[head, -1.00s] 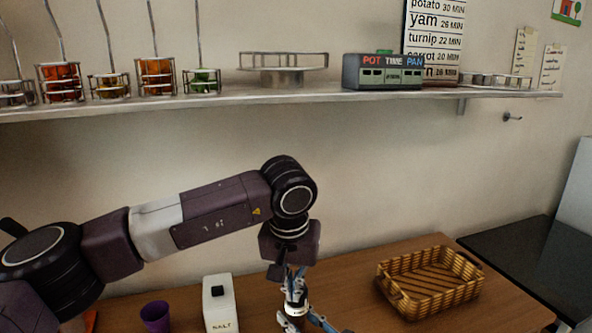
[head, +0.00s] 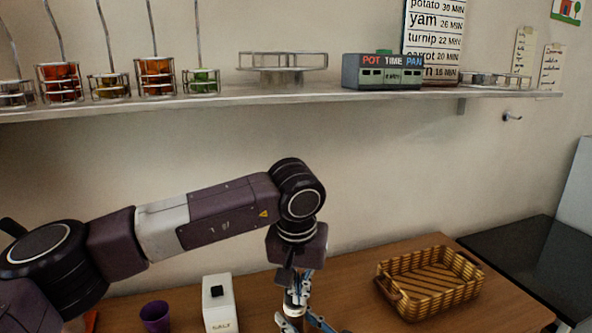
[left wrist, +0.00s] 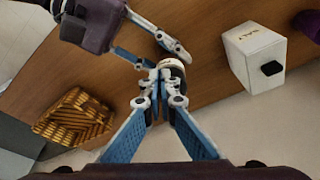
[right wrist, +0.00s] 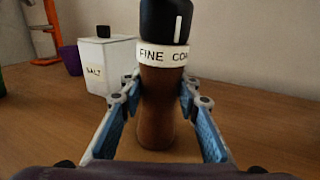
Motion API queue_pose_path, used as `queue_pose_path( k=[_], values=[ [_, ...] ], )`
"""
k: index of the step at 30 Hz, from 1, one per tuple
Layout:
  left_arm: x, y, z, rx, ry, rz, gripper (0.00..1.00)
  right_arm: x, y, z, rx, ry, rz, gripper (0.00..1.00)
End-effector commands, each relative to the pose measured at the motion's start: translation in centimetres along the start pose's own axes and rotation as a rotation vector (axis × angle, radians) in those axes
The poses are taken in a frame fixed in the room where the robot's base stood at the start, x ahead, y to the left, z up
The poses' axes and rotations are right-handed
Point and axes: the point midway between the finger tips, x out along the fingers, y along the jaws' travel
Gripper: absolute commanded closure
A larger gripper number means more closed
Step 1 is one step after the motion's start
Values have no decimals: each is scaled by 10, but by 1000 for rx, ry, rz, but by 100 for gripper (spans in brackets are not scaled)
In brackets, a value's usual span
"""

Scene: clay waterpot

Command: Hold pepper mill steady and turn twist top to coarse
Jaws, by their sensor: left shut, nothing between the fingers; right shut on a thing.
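The pepper mill (right wrist: 160,110) stands upright in the right wrist view, with a brown body, a white band reading "FINE" and "CO…", and a black twist top (right wrist: 165,20). A white line on the top sits above the gap between the words. My right gripper (right wrist: 157,95) is shut on the mill's body below the band. My left gripper (head: 298,285) points down over the mill in the head view. In the left wrist view my left gripper (left wrist: 162,88) is shut and empty, its tips close to the dark top; I cannot tell if they touch it.
A white salt box (head: 218,305) and a purple cup (head: 155,316) stand left of the mill. A wicker basket (head: 430,284) lies to the right. A shelf (head: 300,97) with jars and a timer (head: 383,72) runs along the wall above.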

Motion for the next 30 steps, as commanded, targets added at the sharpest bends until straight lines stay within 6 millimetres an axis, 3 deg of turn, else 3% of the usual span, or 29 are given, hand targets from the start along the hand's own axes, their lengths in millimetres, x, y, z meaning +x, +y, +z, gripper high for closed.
queue_pose_path(
  k=[5,19,30],
  values=[
    [-4,0,1,-1,-1,-1,100,0,-1,2,0,-3,-3,100],
    [-55,0,-12,-2,0,-3,100,0,-3,1,0,-2,-8,100],
    [-61,-4,-14,-2,1,-5,100,-1,-3,1,0,-2,-8,100]
  ],
)
